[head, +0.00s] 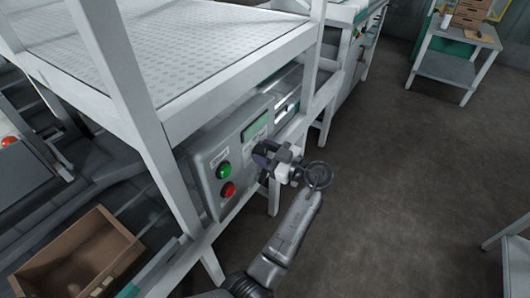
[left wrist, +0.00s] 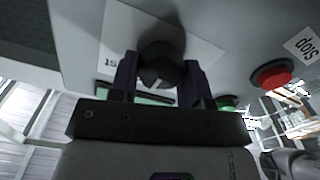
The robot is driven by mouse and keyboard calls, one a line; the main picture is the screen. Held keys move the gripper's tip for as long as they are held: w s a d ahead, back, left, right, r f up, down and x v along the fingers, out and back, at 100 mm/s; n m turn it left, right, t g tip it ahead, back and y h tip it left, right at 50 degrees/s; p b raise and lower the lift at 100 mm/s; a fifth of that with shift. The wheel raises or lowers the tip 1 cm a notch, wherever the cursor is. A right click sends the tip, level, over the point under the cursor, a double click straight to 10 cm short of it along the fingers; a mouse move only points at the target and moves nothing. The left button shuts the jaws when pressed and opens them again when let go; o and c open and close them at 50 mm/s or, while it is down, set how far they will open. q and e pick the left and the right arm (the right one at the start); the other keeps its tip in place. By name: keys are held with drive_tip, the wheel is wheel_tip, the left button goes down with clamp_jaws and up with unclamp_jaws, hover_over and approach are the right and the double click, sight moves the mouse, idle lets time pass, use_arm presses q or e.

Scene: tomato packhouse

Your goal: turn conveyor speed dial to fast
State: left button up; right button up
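The conveyor speed dial (left wrist: 160,62) is a dark round knob on a pale plate of the grey control panel (head: 207,160). In the left wrist view the dial sits between the two fingers of my left gripper (left wrist: 161,80), which appear to touch it on both sides. In the head view my left gripper (head: 266,153) is at the panel's right part and hides the dial. The plate's lettering is mostly hidden, so the dial's setting cannot be read. My right gripper is not in view.
A green button (head: 223,170) and a red button (head: 228,189) sit left of my gripper, below a green display (head: 255,127). The white conveyor frame (head: 150,125) stands around the panel. A brown crate (head: 75,258) is at lower left. Open floor (head: 400,170) lies to the right.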

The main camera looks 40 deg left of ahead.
use_arm(q)
drive_tip(key=c, duration=0.4)
drive_tip(key=shift+r+m+p, duration=0.25)
drive_tip(key=shift+m+p, duration=0.8)
drive_tip(key=shift+m, duration=0.05)
drive_tip(key=m+p, duration=0.2)
drive_tip(key=m, duration=0.1)
drive_tip(key=shift+w+p, duration=0.1)
drive_tip(key=shift+p, duration=0.3)
drive_tip(key=m+p, duration=0.2)
drive_tip(key=m, duration=0.1)
drive_tip(key=shift+f+m+p, duration=0.1)
drive_tip(key=shift+m+p, duration=0.2)
drive_tip(key=shift+f+m+p, duration=0.1)
drive_tip(key=shift+m+p, duration=0.2)
drive_tip(key=shift+m, duration=0.2)
drive_tip(key=o, duration=0.9)
